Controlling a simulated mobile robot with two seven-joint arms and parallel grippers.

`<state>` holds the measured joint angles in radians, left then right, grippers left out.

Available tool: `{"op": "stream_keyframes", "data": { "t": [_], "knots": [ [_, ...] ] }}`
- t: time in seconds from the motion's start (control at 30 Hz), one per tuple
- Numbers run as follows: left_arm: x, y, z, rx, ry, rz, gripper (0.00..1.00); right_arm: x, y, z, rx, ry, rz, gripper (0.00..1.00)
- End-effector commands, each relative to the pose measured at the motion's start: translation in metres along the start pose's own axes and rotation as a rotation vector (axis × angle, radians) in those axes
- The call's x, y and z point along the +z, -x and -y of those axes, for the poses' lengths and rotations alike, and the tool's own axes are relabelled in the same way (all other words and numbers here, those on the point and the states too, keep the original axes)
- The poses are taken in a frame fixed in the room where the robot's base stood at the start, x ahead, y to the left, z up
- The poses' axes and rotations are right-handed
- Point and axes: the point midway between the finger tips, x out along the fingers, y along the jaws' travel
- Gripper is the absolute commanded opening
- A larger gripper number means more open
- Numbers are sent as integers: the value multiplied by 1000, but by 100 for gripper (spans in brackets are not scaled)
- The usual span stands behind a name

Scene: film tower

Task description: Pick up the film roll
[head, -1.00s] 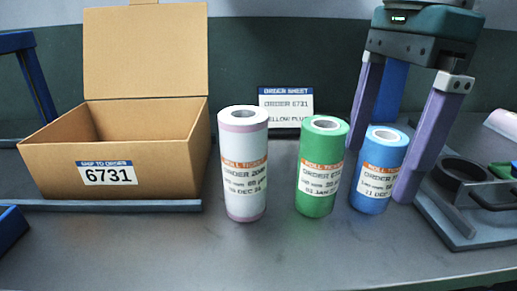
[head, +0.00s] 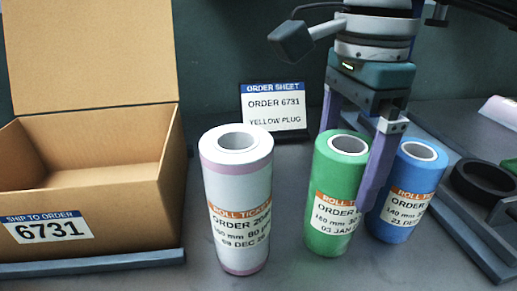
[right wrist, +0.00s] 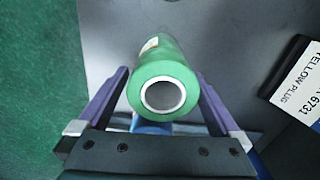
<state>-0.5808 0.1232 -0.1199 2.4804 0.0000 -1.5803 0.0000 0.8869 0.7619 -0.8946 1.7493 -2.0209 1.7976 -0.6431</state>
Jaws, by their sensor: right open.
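Three film rolls stand upright on the grey table. The green roll (head: 337,195) is in the middle, the white and pink roll (head: 237,200) to its left, the blue roll (head: 410,195) to its right. My right gripper (head: 350,165) is open, with its fingers on either side of the green roll; I cannot tell if they touch it. In the right wrist view the green roll (right wrist: 163,75) lies between the two purple fingers, and a bit of the blue roll shows below it. The order sheet (head: 273,108) reads ORDER 6731, YELLOW PLUG. My left gripper is not in view.
An open cardboard box (head: 150,215) labelled 6731 stands at the left on a blue-edged base. A grey fixture with a dark ring (head: 484,183) is at the right, close to the blue roll. The table front between the box and the white roll is narrow but clear.

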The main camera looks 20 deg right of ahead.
Motion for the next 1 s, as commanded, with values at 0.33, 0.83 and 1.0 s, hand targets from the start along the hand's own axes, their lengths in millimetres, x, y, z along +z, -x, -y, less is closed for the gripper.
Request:
{"op": "stream_keyframes", "data": {
  "t": [0.33, 0.83, 1.0],
  "knots": [
    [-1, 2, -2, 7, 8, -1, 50, 0, -45, 2, 3, -1, 1, 100],
    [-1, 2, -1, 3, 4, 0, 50, 0, -56, 2, -1, 0, 1, 83],
    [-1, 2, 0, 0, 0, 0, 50, 0, -56, 2, -1, 0, 1, 64]
  ]
}}
